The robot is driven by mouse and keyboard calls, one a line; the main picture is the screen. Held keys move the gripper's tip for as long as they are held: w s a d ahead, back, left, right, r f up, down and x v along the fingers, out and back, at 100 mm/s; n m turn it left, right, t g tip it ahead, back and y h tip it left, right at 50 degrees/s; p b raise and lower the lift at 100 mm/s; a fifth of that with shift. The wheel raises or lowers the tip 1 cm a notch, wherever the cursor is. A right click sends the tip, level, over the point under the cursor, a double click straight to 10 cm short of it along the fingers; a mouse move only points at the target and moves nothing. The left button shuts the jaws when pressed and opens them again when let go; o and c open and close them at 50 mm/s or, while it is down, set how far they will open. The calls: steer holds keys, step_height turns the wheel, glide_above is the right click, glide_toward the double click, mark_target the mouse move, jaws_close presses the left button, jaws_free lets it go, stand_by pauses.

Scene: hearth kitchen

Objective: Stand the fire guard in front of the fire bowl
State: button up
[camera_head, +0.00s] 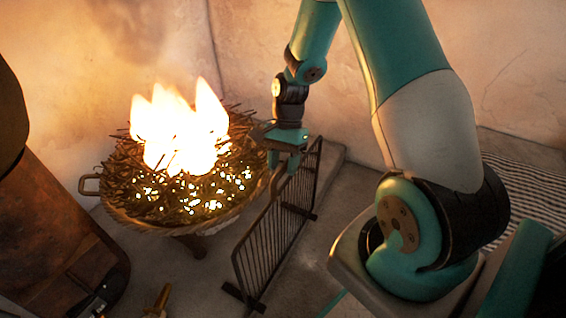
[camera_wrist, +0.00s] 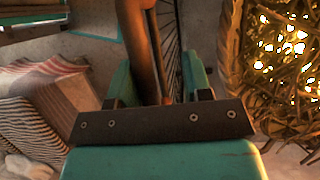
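The fire guard (camera_head: 272,240) is a dark metal grille with thin upright bars and feet. It stands upright on the floor just right of the fire bowl (camera_head: 222,222), a wide round basket-like bowl with burning sticks. My gripper (camera_head: 284,161) is at the guard's top rail, toward its far end. In the wrist view, the rail (camera_wrist: 143,45) runs between the fingers of my gripper (camera_wrist: 158,85), with a gap visible toward the right finger. The fingers look apart, around the rail. The bowl (camera_wrist: 231,60) shows at the right there, its flames out of frame.
A copper-brown cylinder (camera_head: 55,225) stands at the left. A small brass-coloured object (camera_head: 159,300) is on the floor below the bowl. Striped cloth (camera_head: 525,195) lies at the right. A plaster wall (camera_head: 270,60) closes off the back. Floor right of the guard is partly clear.

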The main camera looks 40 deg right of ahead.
steer(key=p+v, duration=0.4)
steer(key=v, duration=0.7)
steer(key=a+r+n, duration=0.3)
steer(key=a+r, duration=0.2)
steer(key=s+a+r+n+t, duration=0.1)
steer(key=s+a+r+n, duration=0.4)
steer(key=s+a+n, duration=0.4)
steer(key=s+a+r+n+t, duration=0.1)
steer(key=s+a+r+n, duration=0.5)
steer(key=s+a+n, duration=0.3)
steer(key=shift+s+a+r+t, duration=0.25)
steer(key=shift+s+a+t, duration=0.2)
steer(key=shift+a, duration=0.15)
step_height(320, 180, up, 26)
steer(key=p, duration=2.6)
steer(key=shift+r, duration=0.1)
